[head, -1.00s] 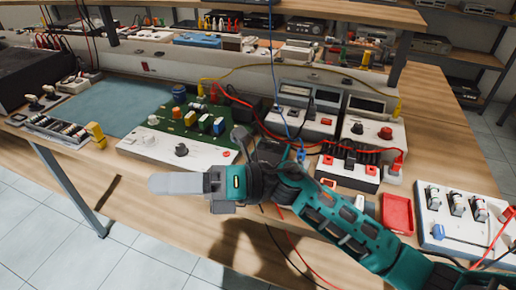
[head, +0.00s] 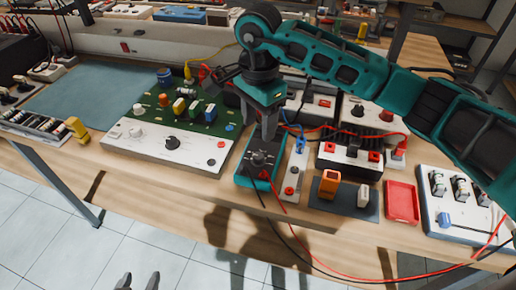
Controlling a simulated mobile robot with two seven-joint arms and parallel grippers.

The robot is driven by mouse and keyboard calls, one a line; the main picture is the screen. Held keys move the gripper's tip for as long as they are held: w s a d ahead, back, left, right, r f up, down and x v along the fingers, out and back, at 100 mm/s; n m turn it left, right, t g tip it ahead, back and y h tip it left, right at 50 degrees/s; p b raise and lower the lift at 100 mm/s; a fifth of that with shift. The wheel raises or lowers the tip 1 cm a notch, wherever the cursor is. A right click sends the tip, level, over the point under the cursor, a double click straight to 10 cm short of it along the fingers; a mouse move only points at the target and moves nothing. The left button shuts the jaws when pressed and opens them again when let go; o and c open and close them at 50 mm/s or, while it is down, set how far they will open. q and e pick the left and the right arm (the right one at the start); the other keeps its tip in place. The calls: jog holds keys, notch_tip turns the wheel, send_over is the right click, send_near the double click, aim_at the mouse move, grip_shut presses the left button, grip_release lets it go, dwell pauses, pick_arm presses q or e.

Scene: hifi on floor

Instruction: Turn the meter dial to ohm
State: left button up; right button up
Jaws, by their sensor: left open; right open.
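The meter (head: 247,179) is a teal handheld case with a dark face. It lies on the bench near the front edge, with red and black leads at its lower end. Its dial (head: 259,158) is a dark round knob on the upper part of the face; its markings are too small to read. My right gripper (head: 260,134) is open and points down just above the dial; I cannot tell whether it touches. It hides the meter's top end. My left gripper (head: 138,281) shows only its fingertips at the bottom edge, open and empty, low in front of the bench.
A white panel with a green circuit board (head: 205,140) stands left of the meter. A narrow white strip with sockets (head: 293,170) is close on its right. Further right are an orange block (head: 329,184), a red tray (head: 402,203) and a switch box (head: 455,206). Leads hang over the front edge.

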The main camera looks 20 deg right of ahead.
aim_at(258, 155)
notch_tip(258, 155, down, 9)
jog(key=shift+f, duration=0.2)
jog(key=shift+c, duration=0.3)
grip_shut()
